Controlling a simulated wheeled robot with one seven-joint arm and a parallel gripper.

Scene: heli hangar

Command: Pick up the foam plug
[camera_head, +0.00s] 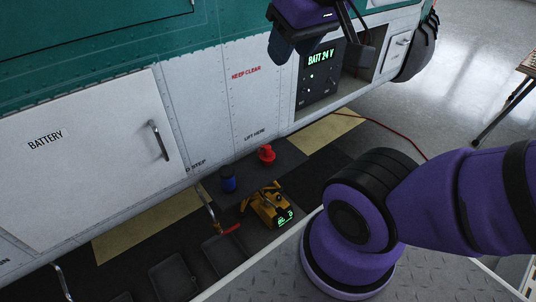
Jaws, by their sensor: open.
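No item here is plainly marked as the foam plug. My gripper (292,50) hangs at the top of the picture in front of the vehicle's side, well above and apart from both. It is open, with nothing seen in it; its fingertips are partly hidden by its own dark body.
A yellow device (269,207) with a lit green display sits just in front. Dark trays (224,254) and a red-handled tool (226,232) lie to the left. The white vehicle side (220,115) bounds the back; a lit battery panel (319,77) and red cable (384,126) are to the right.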

